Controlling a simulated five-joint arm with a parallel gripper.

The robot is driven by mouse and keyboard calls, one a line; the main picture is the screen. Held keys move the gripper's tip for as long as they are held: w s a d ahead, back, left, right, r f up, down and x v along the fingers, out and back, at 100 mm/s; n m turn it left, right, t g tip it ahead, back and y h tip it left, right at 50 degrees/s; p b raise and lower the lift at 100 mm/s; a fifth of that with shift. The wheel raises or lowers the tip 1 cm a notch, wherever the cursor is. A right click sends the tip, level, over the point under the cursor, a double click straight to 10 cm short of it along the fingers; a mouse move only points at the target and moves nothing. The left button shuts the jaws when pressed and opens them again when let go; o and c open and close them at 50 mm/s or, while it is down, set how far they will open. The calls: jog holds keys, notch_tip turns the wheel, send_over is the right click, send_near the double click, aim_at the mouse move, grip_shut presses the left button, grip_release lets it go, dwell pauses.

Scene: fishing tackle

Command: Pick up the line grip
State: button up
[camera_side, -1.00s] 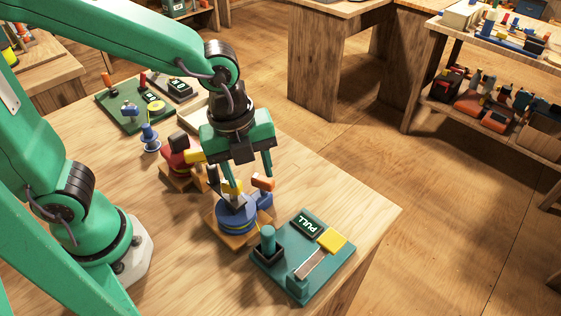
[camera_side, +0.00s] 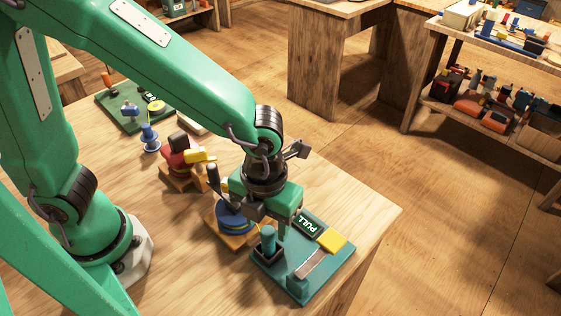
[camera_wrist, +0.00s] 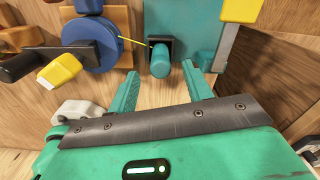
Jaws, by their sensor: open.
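The line grip appears to be the teal cylinder (camera_side: 268,242) standing in a black square socket on the teal PULL board; it also shows in the wrist view (camera_wrist: 161,64). A yellow line runs to it from the blue reel (camera_wrist: 92,45). My gripper (camera_side: 272,228) is open and empty, just above and beside the grip. I cannot tell the height gap. My arm partly hides the reel in the side view.
The teal board (camera_side: 330,270) carries a PULL label, a metal strip and a yellow block (camera_side: 331,240). A red reel (camera_side: 180,155) and a small blue spool (camera_side: 150,138) stand farther back. The bench edge lies close to the board's right. Bare wood lies left of the reels.

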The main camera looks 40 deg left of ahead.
aim_at(268, 239)
jog(key=shift+f, duration=0.5)
jog(key=shift+f, duration=2.6)
grip_shut()
